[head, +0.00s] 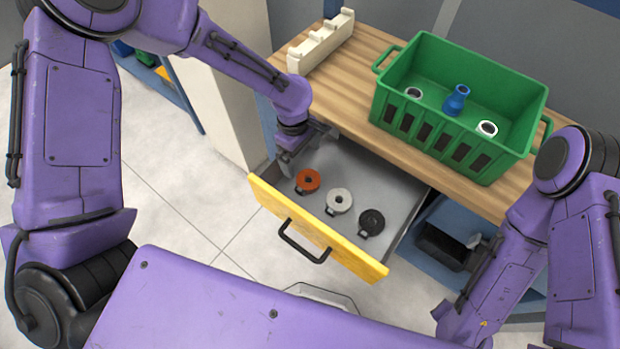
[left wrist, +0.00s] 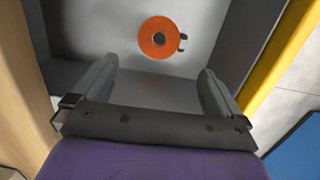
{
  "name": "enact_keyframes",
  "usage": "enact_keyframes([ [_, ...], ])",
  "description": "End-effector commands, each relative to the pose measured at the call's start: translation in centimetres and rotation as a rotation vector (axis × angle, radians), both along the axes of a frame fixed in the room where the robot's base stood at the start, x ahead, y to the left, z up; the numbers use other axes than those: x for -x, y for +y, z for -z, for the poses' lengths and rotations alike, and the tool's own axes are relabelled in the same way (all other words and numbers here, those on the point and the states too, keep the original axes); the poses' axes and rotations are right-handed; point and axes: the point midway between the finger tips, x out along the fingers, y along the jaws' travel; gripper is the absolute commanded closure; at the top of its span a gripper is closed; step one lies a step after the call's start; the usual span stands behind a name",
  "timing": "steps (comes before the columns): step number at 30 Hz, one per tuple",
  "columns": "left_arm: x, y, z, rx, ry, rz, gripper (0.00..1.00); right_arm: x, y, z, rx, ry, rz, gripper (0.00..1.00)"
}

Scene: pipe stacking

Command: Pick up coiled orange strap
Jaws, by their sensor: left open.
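The coiled orange strap (head: 308,180) lies flat in the left part of an open drawer, with a small dark buckle at its edge. It also shows in the left wrist view (left wrist: 158,39), ahead of my left gripper (left wrist: 160,82), whose two fingers are spread apart and empty. In the head view my left gripper (head: 300,150) is over the drawer's back left corner, close to the orange strap and not touching it. My right arm comes in at the right; its gripper cannot be made out.
A white coil (head: 339,201) and a black coil (head: 371,222) lie beside the strap. The drawer's yellow front (head: 330,240) has a black handle. On the wooden top (head: 362,68) stand a green crate (head: 455,75) holding a blue fitting and white rings, and a cream rack (head: 322,42).

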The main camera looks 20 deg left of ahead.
Motion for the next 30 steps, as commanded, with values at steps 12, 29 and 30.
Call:
enact_keyframes([
  [12,0.8,-1.1,6.6,0.002,0.007,0.002,0.00,0.0,0.0,-0.3,0.000,0.000,0.000,1.00],
  [29,0.9,-1.6,9.4,0.001,0.001,0.002,0.46,0.0,0.0,-0.3,0.001,-0.001,0.000,1.00],
  [30,0.9,-1.6,9.4,0.001,0.001,0.002,0.47,0.0,0.0,-0.3,0.001,-0.001,0.000,1.00],
])
